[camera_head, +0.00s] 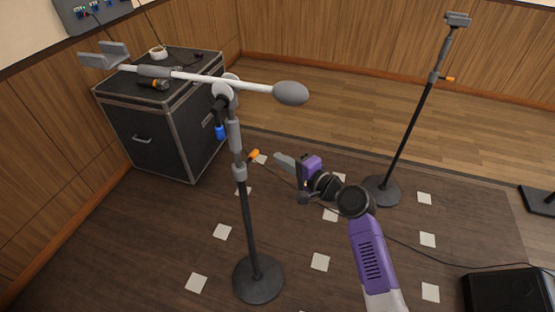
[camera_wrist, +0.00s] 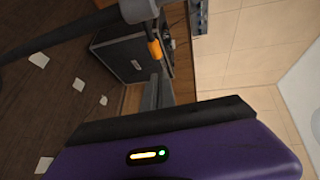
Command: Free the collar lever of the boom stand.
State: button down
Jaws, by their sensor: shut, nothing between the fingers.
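The boom stand (camera_head: 247,215) stands upright on a round dark base, with a light boom across its top ending in a grey oval weight. Its grey collar (camera_head: 239,172) carries the orange collar lever (camera_head: 253,155), which points up and right in the head view. In the wrist view the collar (camera_wrist: 140,10) and the orange lever (camera_wrist: 155,49) show ahead of the fingers. My gripper (camera_head: 279,159) is shut and empty, a short way right of the lever, with a visible gap. The fingers also show in the wrist view (camera_wrist: 158,88), close to the lever's end.
A black flight case (camera_head: 160,125) with small items on top stands behind left. A second stand (camera_head: 410,130) with an orange lever is at right. A black box (camera_head: 508,291) sits at lower right. A blue piece (camera_head: 220,132) hangs by the pole. Pale squares and cable lie on the floor.

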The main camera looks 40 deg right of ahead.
jog(key=s+d+r, duration=0.1)
jog(key=s+d, duration=0.2)
jog(key=s, duration=0.5)
jog(key=shift+r+b, duration=0.3)
jog(key=shift+b, duration=0.15)
jog(key=shift+a, duration=0.1)
jog(key=s+d+r+n+h, duration=0.1)
jog(key=s+d+r+h, duration=0.1)
jog(key=d+h, duration=0.25)
jog(key=s+a+n+g+y, duration=0.1)
jog(key=s+a+n+y, duration=0.3)
jog(key=s+a+n, duration=1.3)
jog(key=s+a, duration=0.9)
jog(key=a, duration=0.1)
jog(key=shift+s+y, duration=0.35)
jog(key=shift+s, duration=0.05)
